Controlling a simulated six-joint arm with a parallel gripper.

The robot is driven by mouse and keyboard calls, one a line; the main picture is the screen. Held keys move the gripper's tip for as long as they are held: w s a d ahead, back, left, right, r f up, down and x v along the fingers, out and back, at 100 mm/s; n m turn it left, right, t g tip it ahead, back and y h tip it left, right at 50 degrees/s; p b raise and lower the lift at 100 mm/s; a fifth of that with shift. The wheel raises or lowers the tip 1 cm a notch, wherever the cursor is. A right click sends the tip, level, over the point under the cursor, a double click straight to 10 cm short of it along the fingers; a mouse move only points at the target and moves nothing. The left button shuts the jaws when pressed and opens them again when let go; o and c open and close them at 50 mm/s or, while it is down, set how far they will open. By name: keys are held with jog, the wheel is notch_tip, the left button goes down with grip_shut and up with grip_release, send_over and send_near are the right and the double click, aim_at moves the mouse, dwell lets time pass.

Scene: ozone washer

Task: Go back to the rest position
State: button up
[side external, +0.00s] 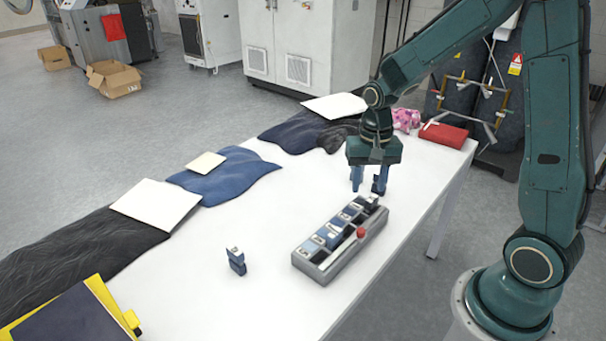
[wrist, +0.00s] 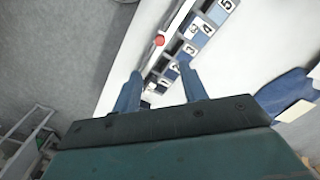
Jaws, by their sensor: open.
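My gripper (side external: 369,188) is open and points down above the far end of a grey tray (side external: 327,271) on the white table. In the wrist view my gripper's two blue fingers (wrist: 160,85) are apart, with no object visibly held between them. The tray holds a row of numbered blue and dark blocks and has a red button (side external: 361,233) on its right side. The tray also shows in the wrist view (wrist: 171,50), running up and away beyond the fingers. Part of the tray's far end is hidden behind the fingers there.
A small dark blue block pair (side external: 236,261) stands alone left of the tray. A red pouch (side external: 443,135) and pink cloth (side external: 406,119) lie at the far end. The table's middle is clear.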

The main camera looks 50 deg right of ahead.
jog(key=s+a+r+n+t, duration=0.2)
jog(key=s+a+r+n, duration=0.2)
jog(key=s+r, duration=0.4)
jog(key=s+a+r+n+t, duration=0.3)
jog(key=s+a+r+n, duration=0.1)
jog(key=s+r, duration=0.3)
jog(key=shift+s+r+n+t, duration=0.3)
jog(key=shift+s+r+n, duration=0.15)
jog(key=shift+r, duration=0.25)
